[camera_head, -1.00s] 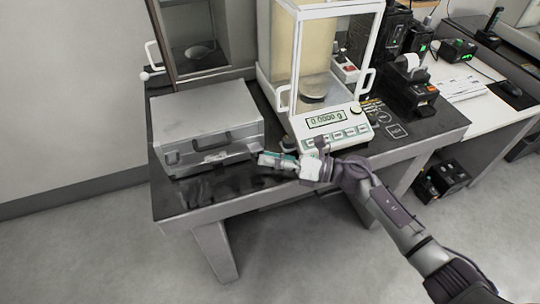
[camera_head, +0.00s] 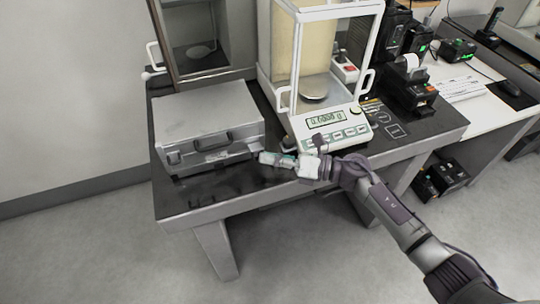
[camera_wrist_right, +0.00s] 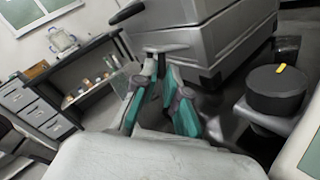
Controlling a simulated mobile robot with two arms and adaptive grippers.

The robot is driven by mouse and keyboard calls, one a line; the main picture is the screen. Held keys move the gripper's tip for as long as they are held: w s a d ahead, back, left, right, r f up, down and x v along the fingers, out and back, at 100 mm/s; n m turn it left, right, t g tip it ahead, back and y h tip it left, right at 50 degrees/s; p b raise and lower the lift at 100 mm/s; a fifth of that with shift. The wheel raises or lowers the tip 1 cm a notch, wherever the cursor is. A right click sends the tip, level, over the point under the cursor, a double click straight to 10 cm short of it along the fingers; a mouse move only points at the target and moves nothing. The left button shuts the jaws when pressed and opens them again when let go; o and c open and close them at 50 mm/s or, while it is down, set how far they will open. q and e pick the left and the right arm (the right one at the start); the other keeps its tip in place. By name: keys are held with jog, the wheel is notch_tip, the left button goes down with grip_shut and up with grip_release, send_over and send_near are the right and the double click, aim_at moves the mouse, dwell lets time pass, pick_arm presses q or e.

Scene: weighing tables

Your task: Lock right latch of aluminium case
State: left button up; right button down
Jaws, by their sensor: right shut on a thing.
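The closed aluminium case (camera_head: 205,108) lies on the dark tabletop at the left, its handle on the front face. It also shows large in the right wrist view (camera_wrist_right: 222,40). My right gripper (camera_head: 264,158) is at the front right corner of the case. In the right wrist view its teal fingers (camera_wrist_right: 158,66) are closed together at a light latch piece (camera_wrist_right: 166,47) on the case's side, and are shut on it. In the head view the gripper hides this latch, so its exact position is unclear. My left gripper is out of view.
The table (camera_head: 240,196) has a bare front edge strip. A balance (camera_head: 330,122) stands just right of the case, close to my right gripper. A glass-fronted cabinet (camera_head: 175,45) stands behind the case. A round black part (camera_wrist_right: 275,92) is at the right in the wrist view.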

jog(key=shift+w+a+r+m+g+h+p, duration=0.1)
jog(key=shift+w+r+m+g+h+p, duration=0.3)
jog(key=shift+r+m+g+h+p, duration=0.95)
jog(key=shift+w+a+r+m+g+h+p, duration=0.1)
jog(key=shift+w+r+m+g+h+p, duration=0.35)
jog(key=shift+m+p, duration=1.7)
jog(key=shift+w+r+m+g+h+p, duration=0.4)
jog(key=shift+r+m+g+h+p, duration=0.45)
jog(key=shift+p, duration=1.75)
jog(key=shift+g, duration=0.25)
jog(key=c, duration=1.3)
grip_release()
jog(key=shift+w, duration=0.1)
jog(key=shift+r, duration=0.1)
